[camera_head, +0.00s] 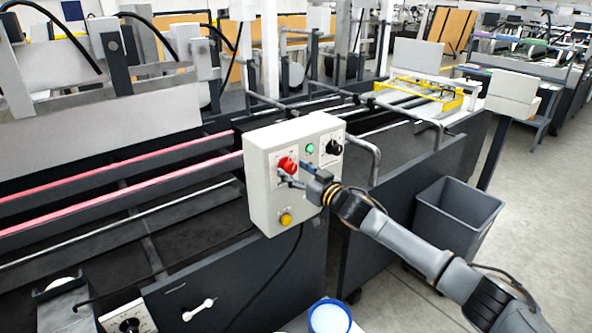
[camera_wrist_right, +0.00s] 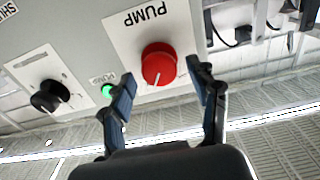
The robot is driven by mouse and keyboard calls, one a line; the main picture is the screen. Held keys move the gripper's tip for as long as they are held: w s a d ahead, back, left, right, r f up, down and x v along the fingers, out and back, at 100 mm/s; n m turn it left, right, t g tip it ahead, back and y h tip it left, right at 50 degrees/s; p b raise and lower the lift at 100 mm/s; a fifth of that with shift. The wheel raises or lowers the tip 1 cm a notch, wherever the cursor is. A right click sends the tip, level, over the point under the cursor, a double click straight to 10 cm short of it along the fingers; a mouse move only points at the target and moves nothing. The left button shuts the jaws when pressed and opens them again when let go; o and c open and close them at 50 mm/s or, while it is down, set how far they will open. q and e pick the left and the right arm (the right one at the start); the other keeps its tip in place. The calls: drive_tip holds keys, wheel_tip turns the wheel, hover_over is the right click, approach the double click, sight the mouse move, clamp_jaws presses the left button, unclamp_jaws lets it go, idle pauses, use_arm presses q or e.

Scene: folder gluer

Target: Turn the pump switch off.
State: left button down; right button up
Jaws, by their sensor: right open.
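The red pump switch (camera_head: 288,165) is a round knob on the front of a pale control box (camera_head: 262,195). In the right wrist view the knob (camera_wrist_right: 158,65) shows on a white plate marked PUMP, upside down, with a white line on its face. A green lamp (camera_head: 310,148) is lit beside it; it also shows in the wrist view (camera_wrist_right: 108,91). My right gripper (camera_head: 296,173) is open at the knob. In the wrist view its fingertips (camera_wrist_right: 162,86) lie on either side of the knob; I cannot tell whether they touch it. My left gripper is not in view.
A black knob (camera_head: 334,147) and a yellow button (camera_head: 286,219) are on the same box. A metal rail (camera_head: 368,150) curves just right of it. A dark bin (camera_head: 457,215) stands on the floor behind my right arm. The floor at right is clear.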

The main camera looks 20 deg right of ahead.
drive_tip(key=c, duration=1.1)
drive_tip(key=shift+c, duration=0.2)
drive_tip(key=shift+n, duration=0.3)
drive_tip(key=n, duration=0.2)
drive_tip(key=shift+n+p, duration=0.3)
drive_tip(key=n, duration=0.3)
drive_tip(key=shift+a+n, duration=0.1)
drive_tip(key=shift+n, duration=0.3)
drive_tip(key=n, duration=0.3)
drive_tip(key=shift+a+f+n, duration=0.1)
drive_tip(key=shift+f+n, duration=0.05)
drive_tip(key=shift+n, duration=1.85)
